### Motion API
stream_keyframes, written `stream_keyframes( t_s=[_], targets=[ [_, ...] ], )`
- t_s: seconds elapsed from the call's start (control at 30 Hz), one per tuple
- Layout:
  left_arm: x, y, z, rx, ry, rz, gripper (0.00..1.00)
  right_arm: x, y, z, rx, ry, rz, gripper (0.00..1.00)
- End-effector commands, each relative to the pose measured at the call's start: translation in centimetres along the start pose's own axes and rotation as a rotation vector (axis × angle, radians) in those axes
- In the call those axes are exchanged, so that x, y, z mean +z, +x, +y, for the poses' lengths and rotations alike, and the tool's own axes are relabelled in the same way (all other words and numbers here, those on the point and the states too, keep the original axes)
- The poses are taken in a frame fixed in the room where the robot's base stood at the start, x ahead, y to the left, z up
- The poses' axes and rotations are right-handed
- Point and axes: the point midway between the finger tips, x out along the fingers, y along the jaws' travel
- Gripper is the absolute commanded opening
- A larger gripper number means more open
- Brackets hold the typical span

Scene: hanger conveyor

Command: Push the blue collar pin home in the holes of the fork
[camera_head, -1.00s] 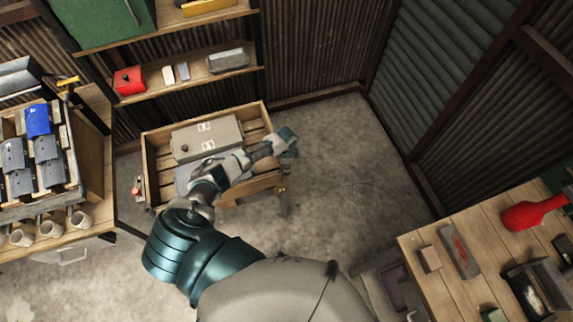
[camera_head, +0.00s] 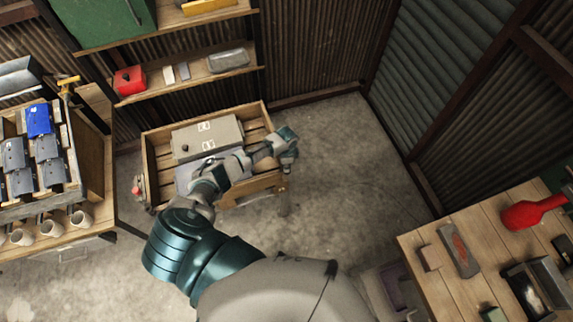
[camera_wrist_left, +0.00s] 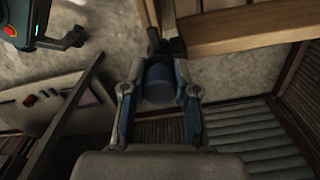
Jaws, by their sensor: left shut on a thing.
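The blue collar pin (camera_wrist_left: 158,82) is a short, thick blue cylinder in the left wrist view. My left gripper (camera_wrist_left: 160,92) is shut on it, one finger on each side. Dark parts (camera_wrist_left: 166,44), likely the fork, are directly beyond the pin beside the wooden crate. I cannot make out the holes or how deep the pin sits. In the head view my left gripper (camera_head: 288,160) is at the crate's front right corner, seen small from above, and the pin is hidden. My right gripper is in neither view.
The wooden crate (camera_head: 262,112) holds a grey box (camera_head: 208,137). A left bench carries a rack with blue and grey pieces (camera_head: 40,120) and several cups. A right table (camera_head: 430,240) holds a red bottle (camera_head: 530,212). The concrete floor (camera_head: 345,160) right of the crate is clear.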

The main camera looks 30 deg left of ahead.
Motion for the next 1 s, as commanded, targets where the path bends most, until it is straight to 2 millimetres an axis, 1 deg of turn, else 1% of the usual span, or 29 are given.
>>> stream_keyframes(
  t_s=[0.07, 0.1, 0.17, 0.2, 0.47, 0.6, 0.67, 0.77, 0.9, 1.0],
  targets=[
    [0.0, 0.4, 0.1, 0.002, 0.0, -0.001, 0.0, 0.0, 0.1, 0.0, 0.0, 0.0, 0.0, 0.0],
    [0.0, 0.4, 0.1, 0.002, 0.0, -0.002, 0.34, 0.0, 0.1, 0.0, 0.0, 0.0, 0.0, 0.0],
    [0.0, 0.4, 0.1, 0.003, 0.0, -0.002, 0.49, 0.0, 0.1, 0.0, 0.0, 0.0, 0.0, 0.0],
    [0.0, 0.5, 0.1, 0.003, 0.0, -0.002, 0.58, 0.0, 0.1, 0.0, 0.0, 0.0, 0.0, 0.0],
    [0.0, 0.3, 0.1, 0.002, 0.0, -0.001, 0.58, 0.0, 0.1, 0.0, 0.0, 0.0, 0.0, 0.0],
    [0.0, -0.4, 0.1, 0.001, 0.001, -0.001, 0.58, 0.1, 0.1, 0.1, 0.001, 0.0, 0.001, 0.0],
    [0.0, -1.2, 0.0, 0.0, 0.001, 0.001, 0.58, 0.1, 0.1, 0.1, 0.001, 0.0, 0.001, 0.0],
    [0.0, -3.2, 0.0, -0.001, 0.002, 0.0, 0.58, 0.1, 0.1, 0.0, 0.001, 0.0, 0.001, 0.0],
    [-0.1, -6.4, -0.1, 0.0, 0.002, 0.001, 0.58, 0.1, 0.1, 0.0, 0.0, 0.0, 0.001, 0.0],
    [0.0, -8.5, -0.1, 0.0, 0.0, -0.001, 0.58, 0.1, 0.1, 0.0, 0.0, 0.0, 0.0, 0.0]
  ],
)
